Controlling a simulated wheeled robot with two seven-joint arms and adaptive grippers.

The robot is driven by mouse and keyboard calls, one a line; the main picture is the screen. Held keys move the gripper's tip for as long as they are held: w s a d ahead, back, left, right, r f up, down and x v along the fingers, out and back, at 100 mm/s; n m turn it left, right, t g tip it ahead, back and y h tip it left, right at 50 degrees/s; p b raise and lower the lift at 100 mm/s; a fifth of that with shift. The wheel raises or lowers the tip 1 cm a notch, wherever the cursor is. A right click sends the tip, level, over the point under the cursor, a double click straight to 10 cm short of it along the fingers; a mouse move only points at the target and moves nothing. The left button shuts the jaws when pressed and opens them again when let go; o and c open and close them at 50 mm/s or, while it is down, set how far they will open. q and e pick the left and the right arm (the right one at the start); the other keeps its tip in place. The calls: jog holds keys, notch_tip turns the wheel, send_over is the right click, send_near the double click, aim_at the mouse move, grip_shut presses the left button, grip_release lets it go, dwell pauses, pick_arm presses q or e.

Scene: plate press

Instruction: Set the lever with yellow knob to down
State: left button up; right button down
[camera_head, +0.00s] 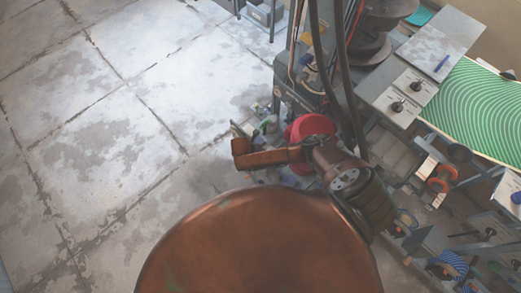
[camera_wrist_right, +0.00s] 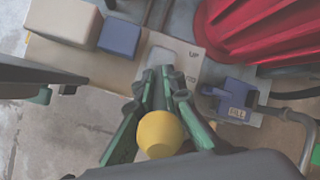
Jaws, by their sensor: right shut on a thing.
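The round yellow knob (camera_wrist_right: 160,133) shows in the right wrist view, between the fingers of my right gripper (camera_wrist_right: 165,78). The green-sided fingers close in around the lever just beyond the knob, and the gripper is shut on it. The lever's shaft is mostly hidden by the fingers and knob, so I cannot tell its exact tilt. The lever's mounting panel (camera_wrist_right: 190,62) is beige with a pale grey plate, and small lettering that looks like "UP" is at its right. In the head view I cannot make out the knob. My left gripper is not in view.
A ribbed red housing (camera_wrist_right: 255,28) is close at the upper right, with a blue labelled block (camera_wrist_right: 232,100) and a grey pipe (camera_wrist_right: 300,125) beside it. A beige box (camera_wrist_right: 63,20) and blue box (camera_wrist_right: 119,37) are at upper left. Concrete floor (camera_head: 100,110) is open at left.

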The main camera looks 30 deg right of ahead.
jog(key=shift+a+h, duration=0.1)
jog(key=shift+h, duration=0.2)
jog(key=c, duration=2)
grip_release()
jog(key=shift+c, duration=0.2)
jog(key=v, duration=1.2)
